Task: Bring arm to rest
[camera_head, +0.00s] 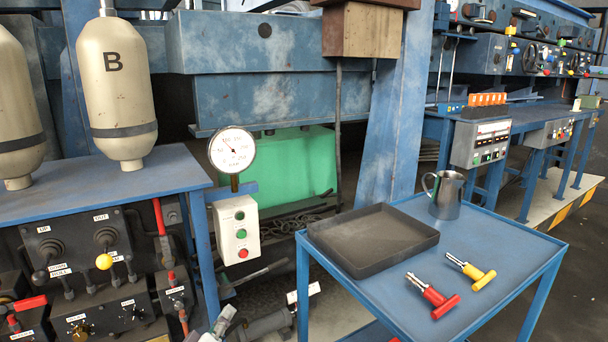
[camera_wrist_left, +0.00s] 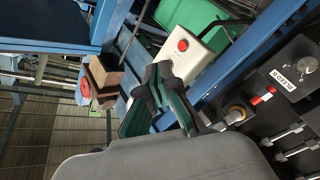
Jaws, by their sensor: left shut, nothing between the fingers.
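My left gripper (camera_head: 224,322) shows only in part at the bottom edge of the head view, in front of the lower part of the machine. In the left wrist view its dark fingers (camera_wrist_left: 166,95) are shut with nothing between them. The left arm behind it is hidden below the frame. My right gripper and arm are in neither view.
A blue table (camera_head: 520,250) at right holds a dark tray (camera_head: 330,240), a metal jug (camera_head: 445,195), a red-handled tool (camera_head: 433,296) and a yellow-handled tool (camera_head: 471,268). A white button box (camera_head: 236,230) and lever panel (camera_head: 75,240) stand near the gripper.

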